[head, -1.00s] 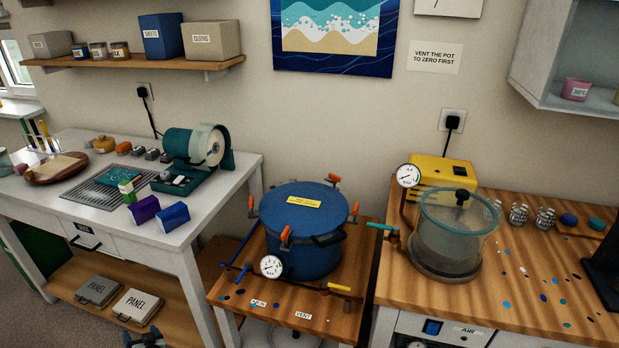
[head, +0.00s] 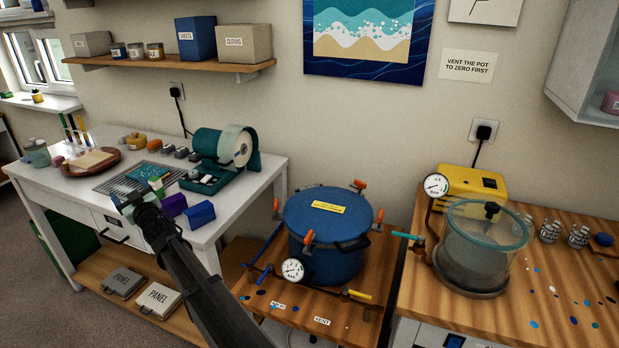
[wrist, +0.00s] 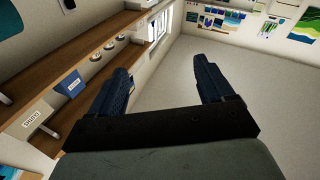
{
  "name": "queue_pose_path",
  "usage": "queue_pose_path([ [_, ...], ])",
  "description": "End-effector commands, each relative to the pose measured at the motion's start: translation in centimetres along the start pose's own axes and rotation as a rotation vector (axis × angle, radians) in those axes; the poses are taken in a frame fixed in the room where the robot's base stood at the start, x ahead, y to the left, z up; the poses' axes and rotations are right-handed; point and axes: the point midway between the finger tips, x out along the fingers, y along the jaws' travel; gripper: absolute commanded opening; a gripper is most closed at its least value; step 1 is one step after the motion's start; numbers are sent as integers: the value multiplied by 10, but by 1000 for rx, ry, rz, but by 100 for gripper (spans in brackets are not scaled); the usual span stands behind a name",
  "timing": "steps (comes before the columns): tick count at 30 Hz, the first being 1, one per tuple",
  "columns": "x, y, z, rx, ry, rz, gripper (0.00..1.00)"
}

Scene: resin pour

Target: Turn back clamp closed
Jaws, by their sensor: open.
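The blue pressure pot (head: 322,250) stands on a low wooden stand, its blue lid (head: 328,206) on top. Several orange-handled clamps sit around the lid's rim. The back clamp (head: 358,186) is at the far right of the rim, its orange handle pointing up; I cannot tell how far it is turned. My gripper (head: 125,200) is over the white bench at the left, well away from the pot. In the wrist view my gripper (wrist: 168,88) has its two dark fingers wide apart with nothing between them.
The pot's gauge (head: 292,270) and yellow-handled valve (head: 357,294) are at its front. A glass vacuum chamber (head: 480,250) stands on the right bench. The teal grinder (head: 226,155) and purple blocks (head: 174,205) are near my gripper. A wall shelf (head: 170,74) is above.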

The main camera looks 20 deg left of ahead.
Motion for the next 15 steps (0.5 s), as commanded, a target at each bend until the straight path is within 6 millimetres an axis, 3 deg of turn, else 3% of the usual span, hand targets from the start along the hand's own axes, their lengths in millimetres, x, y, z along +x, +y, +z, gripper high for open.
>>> queue_pose_path([
  [1,5,15,-25,-45,16,8,81],
  [6,13,62,-99,-197,52,40,81],
  [9,14,87,-134,-272,65,65,81],
  [15,13,130,-184,-373,68,119,81],
])
